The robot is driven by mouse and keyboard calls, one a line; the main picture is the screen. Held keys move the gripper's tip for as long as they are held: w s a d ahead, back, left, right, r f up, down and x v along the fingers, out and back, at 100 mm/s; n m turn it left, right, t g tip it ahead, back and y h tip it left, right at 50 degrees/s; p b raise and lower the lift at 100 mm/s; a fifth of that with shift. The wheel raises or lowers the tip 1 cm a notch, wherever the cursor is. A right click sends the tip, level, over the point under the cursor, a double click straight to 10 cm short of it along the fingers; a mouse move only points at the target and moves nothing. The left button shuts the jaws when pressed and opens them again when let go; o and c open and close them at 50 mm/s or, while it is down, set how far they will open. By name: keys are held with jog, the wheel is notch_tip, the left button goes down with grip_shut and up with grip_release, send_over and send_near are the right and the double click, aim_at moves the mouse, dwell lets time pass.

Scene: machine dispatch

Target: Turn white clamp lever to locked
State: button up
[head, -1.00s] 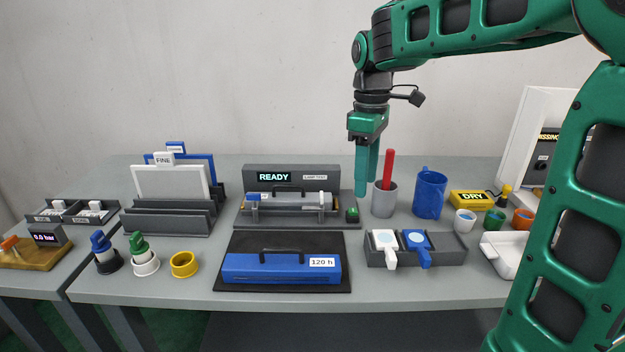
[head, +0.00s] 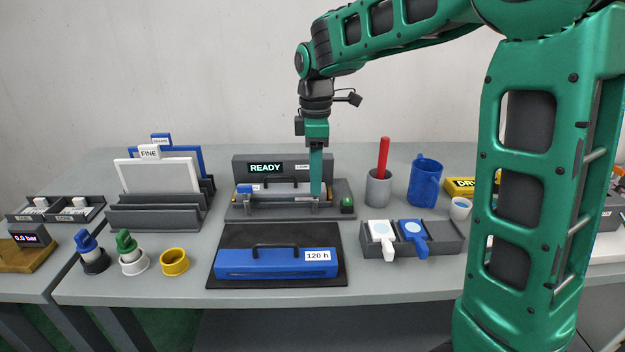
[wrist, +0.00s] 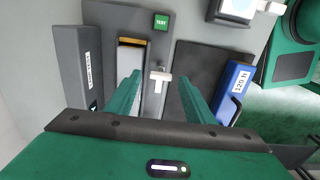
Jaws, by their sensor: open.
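The white clamp lever (wrist: 160,78) is a small white T-shaped piece on the front side of the grey test fixture (wrist: 70,45), seen in the wrist view. My gripper (wrist: 159,84) is open, with one green finger on each side of the lever and no clear contact. In the head view my gripper (head: 315,192) points straight down over the right part of the fixture (head: 240,213), whose display reads READY. The lever cannot be made out there; my fingers cover that spot.
A green TEST button (head: 347,203) sits at the fixture's right end. A blue case (head: 270,264) labelled 120 h lies on a black mat in front. To the right are a grey cup (head: 378,190) with a red stick, a blue mug (head: 424,185) and a tray (head: 450,240) with white and blue paddles.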

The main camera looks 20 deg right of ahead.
jog(key=shift+f, duration=0.75)
jog(key=shift+c, duration=0.5)
jog(key=c, duration=0.9)
jog(key=shift+c, duration=0.2)
